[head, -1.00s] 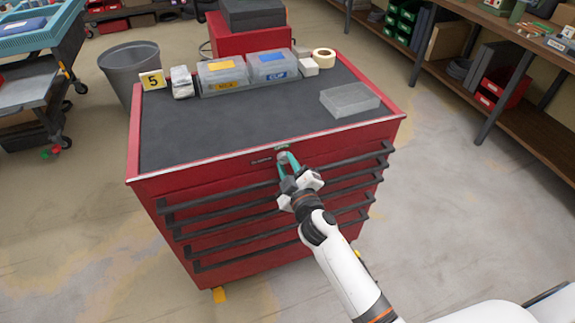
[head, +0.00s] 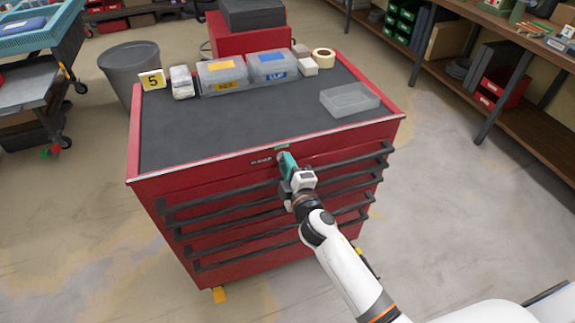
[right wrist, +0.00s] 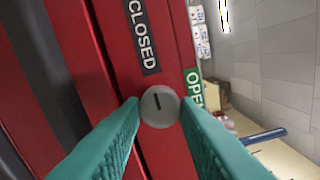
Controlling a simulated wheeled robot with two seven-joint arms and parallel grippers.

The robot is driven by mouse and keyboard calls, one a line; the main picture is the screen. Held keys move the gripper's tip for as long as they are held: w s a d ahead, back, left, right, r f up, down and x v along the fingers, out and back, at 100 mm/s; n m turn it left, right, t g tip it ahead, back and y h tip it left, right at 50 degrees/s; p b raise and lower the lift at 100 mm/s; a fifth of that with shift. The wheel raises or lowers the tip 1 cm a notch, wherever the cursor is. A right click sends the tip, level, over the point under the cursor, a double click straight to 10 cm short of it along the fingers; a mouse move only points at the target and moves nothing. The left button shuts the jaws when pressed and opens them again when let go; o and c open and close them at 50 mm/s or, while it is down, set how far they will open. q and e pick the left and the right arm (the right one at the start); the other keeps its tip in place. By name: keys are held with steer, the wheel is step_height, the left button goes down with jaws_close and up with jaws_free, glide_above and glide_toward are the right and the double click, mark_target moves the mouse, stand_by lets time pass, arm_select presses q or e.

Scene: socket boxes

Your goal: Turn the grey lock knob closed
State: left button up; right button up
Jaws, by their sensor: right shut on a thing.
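The grey lock knob (right wrist: 160,106) is a round disc with a dark slot, on the red front of the tool cabinet (head: 215,185). In the right wrist view the slot runs nearly up and down, its upper end towards the black CLOSED label (right wrist: 142,36). The green OPEN label (right wrist: 193,87) is to the knob's right there. My right gripper (head: 286,163) is at the cabinet's top front edge. Its teal fingers (right wrist: 159,112) are shut on the knob, one on each side. In the head view the gripper mostly covers the knob. My left gripper is out of view.
Below the knob are several dark drawer handles (head: 215,250). On the cabinet's dark top stand a clear tray (head: 350,100), two lidded boxes (head: 222,75) and a tape roll (head: 323,58). The top's middle is clear. A grey bin (head: 135,72) stands at left.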

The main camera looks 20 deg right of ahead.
steer(key=o, duration=1)
